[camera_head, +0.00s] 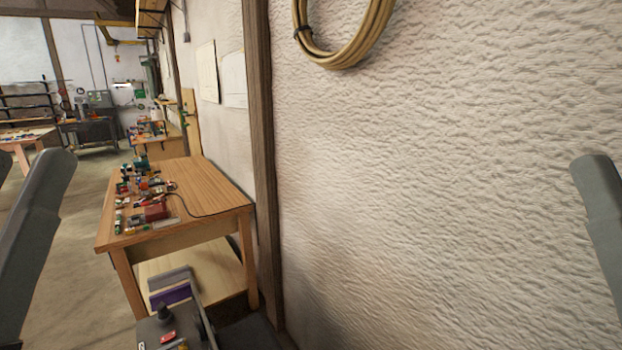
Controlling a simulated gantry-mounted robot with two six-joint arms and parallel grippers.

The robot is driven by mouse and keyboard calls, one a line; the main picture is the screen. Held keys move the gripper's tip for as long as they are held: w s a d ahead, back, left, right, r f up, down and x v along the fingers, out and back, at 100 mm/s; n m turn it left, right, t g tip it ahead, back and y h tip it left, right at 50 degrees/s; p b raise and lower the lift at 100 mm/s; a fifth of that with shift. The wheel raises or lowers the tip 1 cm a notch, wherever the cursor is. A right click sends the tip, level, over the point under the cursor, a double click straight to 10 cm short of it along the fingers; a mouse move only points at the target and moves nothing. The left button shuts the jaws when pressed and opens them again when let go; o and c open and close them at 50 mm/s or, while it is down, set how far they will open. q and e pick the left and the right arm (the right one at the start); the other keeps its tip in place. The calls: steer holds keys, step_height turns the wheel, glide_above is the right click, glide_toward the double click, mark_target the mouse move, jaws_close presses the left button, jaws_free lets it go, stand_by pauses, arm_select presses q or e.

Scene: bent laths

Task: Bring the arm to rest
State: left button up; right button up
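Grey links of my own arms show at the left and right edges of the head view. No gripper fingers show at either edge, so I cannot see whether the grippers hold anything. No bent laths are visible in this view.
A wooden workbench (222,215) with several small tools and parts stands left of centre by a wooden post (259,130). A rough white wall (450,180) fills the right side, with a coiled hose (345,55) hanging high. Open floor (85,230) lies left of the bench.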

step_height(320, 180, up, 35)
steer(key=p, duration=3.2)
steer(key=shift+r, duration=0.2)
